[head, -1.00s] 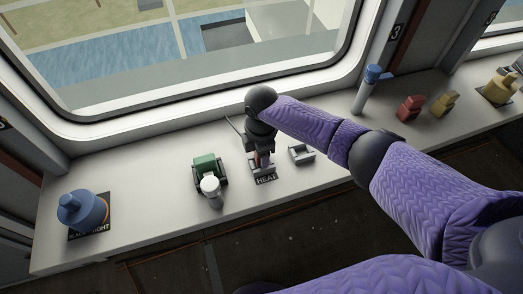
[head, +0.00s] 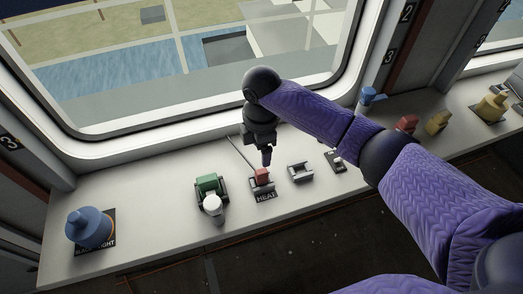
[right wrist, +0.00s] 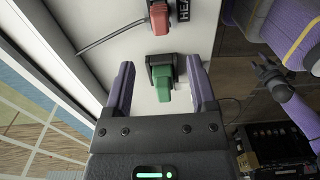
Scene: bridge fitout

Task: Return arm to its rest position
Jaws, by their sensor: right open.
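My right gripper (head: 266,158) hangs from the purple right arm above the shelf, just over the red-handled HEAT lever (head: 262,175). In the right wrist view its two fingers (right wrist: 162,78) are spread apart with nothing held between them. The red lever (right wrist: 160,16) shows beyond the fingertips, apart from them. A green-handled lever (right wrist: 163,82) appears between the fingers in that view, but lies below them on the shelf. A dark gripper on a purple arm, my left one (right wrist: 270,75), shows at the right of the wrist view; its jaws are too small to read.
The white shelf (head: 140,213) runs under the window. A blue knob (head: 88,228) stands at left, the green lever (head: 209,186) beside a white knob (head: 212,206). A grey bracket (head: 300,172), blue-topped post (head: 368,98) and red and yellow handles are to the right.

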